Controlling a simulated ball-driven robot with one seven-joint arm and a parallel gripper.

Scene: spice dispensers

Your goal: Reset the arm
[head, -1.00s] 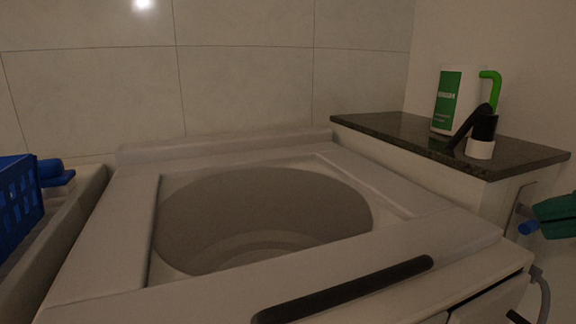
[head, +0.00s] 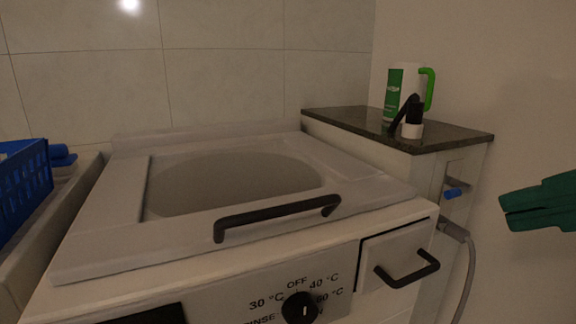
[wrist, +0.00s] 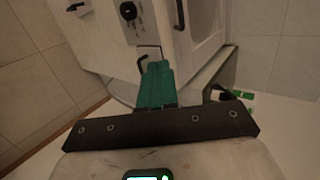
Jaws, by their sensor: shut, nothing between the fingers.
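My gripper (head: 507,211) has green fingers and shows at the right edge of the head view, out in front of the bare wall. It also shows in the wrist view (wrist: 157,68), with its two fingers together and nothing between them. It is to the right of the washing machine (head: 225,272) and apart from it. The rest of my arm is outside the head view.
The washing machine has a black lid handle (head: 278,212), a dial (head: 300,308) and a drawer (head: 398,258). A blue basket (head: 28,185) is at left. A grey hose (head: 466,270) hangs at right.

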